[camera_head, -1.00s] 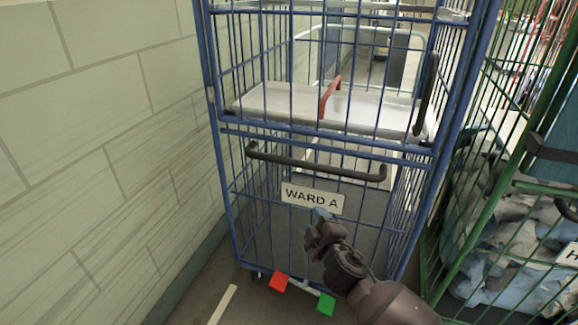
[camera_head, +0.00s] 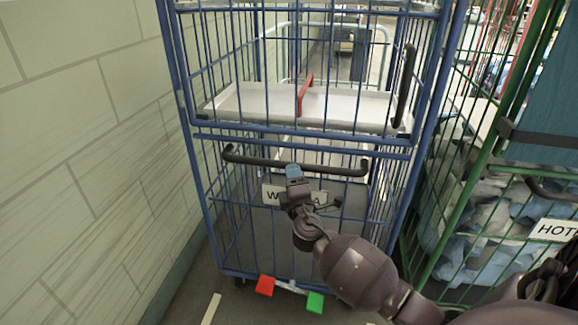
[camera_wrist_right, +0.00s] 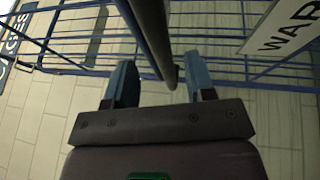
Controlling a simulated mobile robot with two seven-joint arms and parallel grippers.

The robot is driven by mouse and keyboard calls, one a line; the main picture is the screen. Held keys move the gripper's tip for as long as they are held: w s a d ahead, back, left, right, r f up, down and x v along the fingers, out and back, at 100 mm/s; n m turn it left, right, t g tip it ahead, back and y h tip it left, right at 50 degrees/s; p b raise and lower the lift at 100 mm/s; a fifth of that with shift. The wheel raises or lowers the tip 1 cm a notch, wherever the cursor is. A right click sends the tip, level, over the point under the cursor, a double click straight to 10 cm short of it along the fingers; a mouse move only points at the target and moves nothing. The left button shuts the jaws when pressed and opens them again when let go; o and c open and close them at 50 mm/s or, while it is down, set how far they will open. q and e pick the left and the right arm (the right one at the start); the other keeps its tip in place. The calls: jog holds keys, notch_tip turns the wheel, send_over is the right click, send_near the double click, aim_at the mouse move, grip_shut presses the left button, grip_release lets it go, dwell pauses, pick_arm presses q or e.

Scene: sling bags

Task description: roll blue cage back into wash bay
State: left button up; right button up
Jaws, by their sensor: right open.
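The blue cage (camera_head: 193,130) stands upright ahead, beside the wall. A black horizontal handle (camera_head: 250,161) crosses its front, above a white WARD A label (camera_head: 272,195) that my arm partly covers. My right gripper (camera_head: 294,172) is open in front of the cage, its tips at the handle's middle. In the right wrist view, a dark bar (camera_wrist_right: 150,35) runs between the spread fingers (camera_wrist_right: 160,85); I cannot tell if they touch it. Red (camera_head: 265,285) and green (camera_head: 315,302) pedals sit at the cage's foot. My left gripper is out of view.
A pale block wall (camera_head: 80,160) runs close along the cage's left side. A green cage (camera_head: 455,200) with pale blue and grey cloth stands close on the right. A red lever (camera_head: 304,95) and a white shelf (camera_head: 245,102) are in the upper blue cage.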

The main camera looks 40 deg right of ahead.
jog(key=shift+x, duration=2.6)
grip_shut()
